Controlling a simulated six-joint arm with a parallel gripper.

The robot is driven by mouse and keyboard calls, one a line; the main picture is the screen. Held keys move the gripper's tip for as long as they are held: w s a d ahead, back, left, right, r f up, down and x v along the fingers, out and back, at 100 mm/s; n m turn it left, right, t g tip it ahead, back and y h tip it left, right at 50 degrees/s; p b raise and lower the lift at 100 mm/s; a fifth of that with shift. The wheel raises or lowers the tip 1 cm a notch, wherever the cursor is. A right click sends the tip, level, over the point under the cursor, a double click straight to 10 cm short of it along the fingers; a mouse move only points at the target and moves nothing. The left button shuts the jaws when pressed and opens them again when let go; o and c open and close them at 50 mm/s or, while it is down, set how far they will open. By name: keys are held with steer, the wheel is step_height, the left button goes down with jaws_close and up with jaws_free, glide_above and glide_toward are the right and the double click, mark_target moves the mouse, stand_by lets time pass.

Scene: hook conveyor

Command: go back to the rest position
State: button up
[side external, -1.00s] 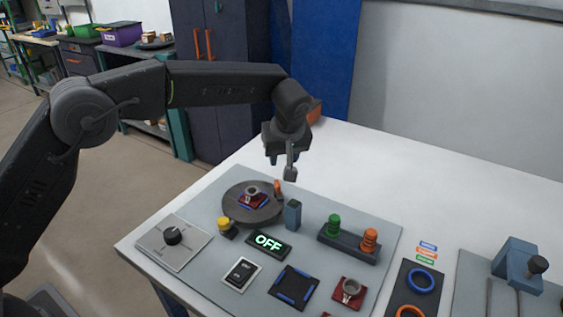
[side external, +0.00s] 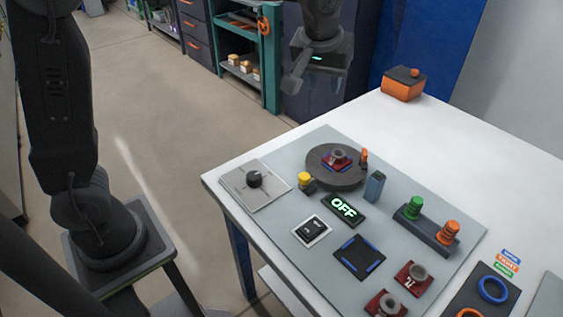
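My gripper (side external: 293,84) hangs at the top of the side external view, off the far left edge of the white table (side external: 440,130) and well clear of the panel. It points down, and I cannot make out a gap between its fingers. No held object shows at its tip. My arm rises from its base at the left, and its upper part runs out of the picture. On the grey panel (side external: 285,180), a dark round turntable (side external: 325,178) carries a red piece with a grey ring (side external: 338,158).
A black knob (side external: 254,179), yellow button (side external: 304,179), lit OFF sign (side external: 343,208), empty dark pad (side external: 359,257) and green and orange posts (side external: 413,207) stand on the panel. Two more red pieces (side external: 414,279) sit near the front. An orange box (side external: 402,86) stands at the back.

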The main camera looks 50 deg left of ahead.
steer(key=s+a+f+m+t, duration=0.1)
steer(key=s+a+m, duration=0.1)
steer(key=s, duration=1)
steer(key=s+a+f+m+t+h, duration=0.1)
steer(key=s+a+m, duration=0.2)
steer(key=s, duration=0.9)
steer(key=shift+a+f+m+h, duration=0.2)
steer(key=shift+f+m+h, duration=0.1)
